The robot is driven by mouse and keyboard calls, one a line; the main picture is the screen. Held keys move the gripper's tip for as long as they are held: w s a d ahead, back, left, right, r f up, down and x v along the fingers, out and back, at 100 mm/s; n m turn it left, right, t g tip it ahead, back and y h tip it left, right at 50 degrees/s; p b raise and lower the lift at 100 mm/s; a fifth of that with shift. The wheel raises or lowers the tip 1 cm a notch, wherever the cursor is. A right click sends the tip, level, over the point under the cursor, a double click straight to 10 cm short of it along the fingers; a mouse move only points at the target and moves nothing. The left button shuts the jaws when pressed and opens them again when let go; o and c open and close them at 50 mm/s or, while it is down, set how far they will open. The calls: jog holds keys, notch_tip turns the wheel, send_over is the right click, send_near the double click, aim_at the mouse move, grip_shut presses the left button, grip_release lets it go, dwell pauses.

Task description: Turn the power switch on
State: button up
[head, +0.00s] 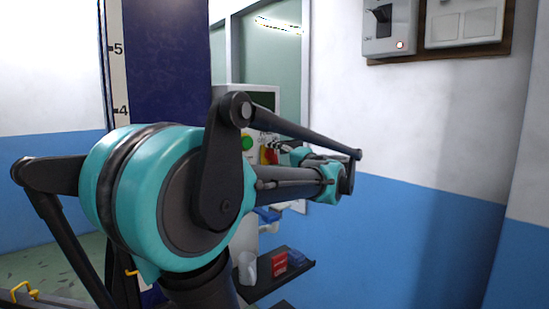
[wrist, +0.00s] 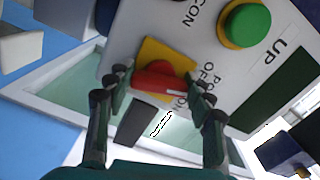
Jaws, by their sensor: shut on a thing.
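A red rotary knob (wrist: 162,82) on a yellow plate (wrist: 165,52) sits on the light grey control panel (wrist: 125,30). Lettering beside it is partly covered and looks like the power marking. My gripper (wrist: 160,88) has its dark fingers on both sides of the red knob and is shut on it. The knob's exact setting is hard to read. In the head view the red knob (head: 268,156) shows just left of my gripper (head: 287,155), partly hidden by my arm.
A green button (wrist: 246,24) marked UP is near the knob; it also shows in the head view (head: 246,143). A dark shelf (head: 280,280) with small boxes is below. A grey switch box (head: 389,28) with a red lamp hangs on the right wall.

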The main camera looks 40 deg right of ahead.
jog(key=m, duration=0.5)
jog(key=shift+m, duration=0.3)
jog(key=m, duration=0.5)
jog(key=shift+r+m, duration=0.1)
jog(key=shift+m, duration=0.2)
jog(key=o, duration=1.2)
jog(key=shift+c, duration=0.2)
jog(key=s+d, duration=0.1)
jog(key=s, duration=1.1)
